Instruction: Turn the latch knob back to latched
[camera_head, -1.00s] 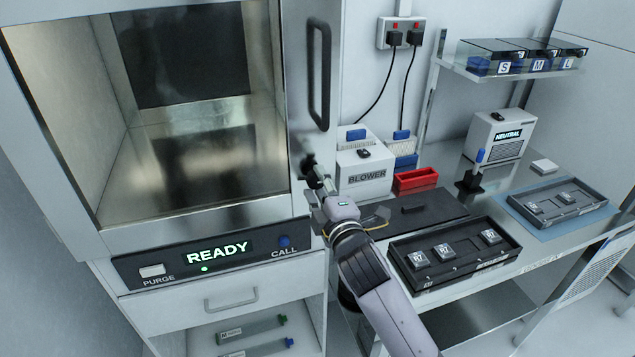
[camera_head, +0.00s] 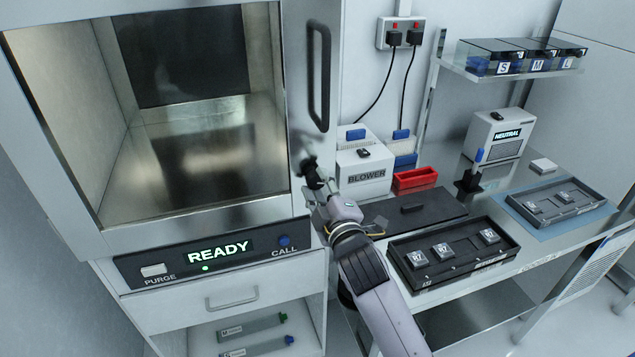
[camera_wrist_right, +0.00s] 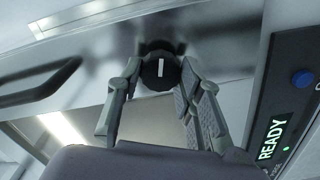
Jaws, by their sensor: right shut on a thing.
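The latch knob (camera_head: 311,171) is a dark round knob on the metal frame at the right of the chamber window. In the right wrist view the knob (camera_wrist_right: 159,72) shows a white line on its face, nearly upright in that picture. My right gripper (camera_head: 317,186) reaches up to it from below, and in the wrist view its fingers (camera_wrist_right: 157,92) stand on both sides of the knob, shut on it. The fingertips' contact is partly hidden behind the knob and links. My left gripper is not in view.
The door handle (camera_head: 319,76) is above the knob. The display panel (camera_head: 212,255) reads READY, with a blue CALL button (camera_head: 284,241). The blower box (camera_head: 364,172), a red bin (camera_head: 415,179) and a black tray (camera_head: 455,270) of parts stand on the bench at right.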

